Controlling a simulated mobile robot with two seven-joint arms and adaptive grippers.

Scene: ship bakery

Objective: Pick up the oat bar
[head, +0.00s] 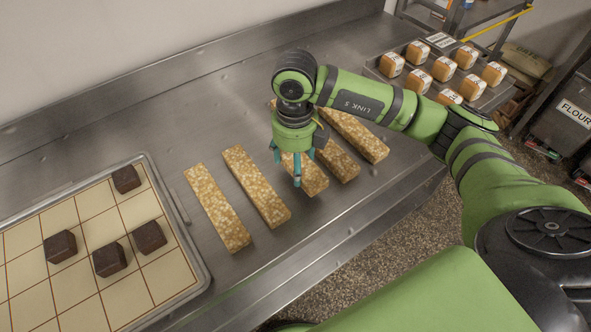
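Several long golden oat bars lie side by side on the steel counter. The leftmost bar (218,208) and the second bar (257,187) lie clear of my arm. The middle bar (313,181) is partly hidden under my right gripper (294,167). Two more bars lie to its right, the fourth (340,160) and the rightmost (357,136), both partly covered by my arm. My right gripper points down over the middle bar with its teal fingers spread apart. It looks open, and contact with the bar cannot be made out. My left gripper is out of view.
A tray (187,250) with a grid-marked liner and several dark brown blocks (109,259) stands at the left. A tray of wrapped loaves (443,69) sits at the far right of the counter (215,90). The counter behind the bars is clear. A flour bin (560,120) stands beyond.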

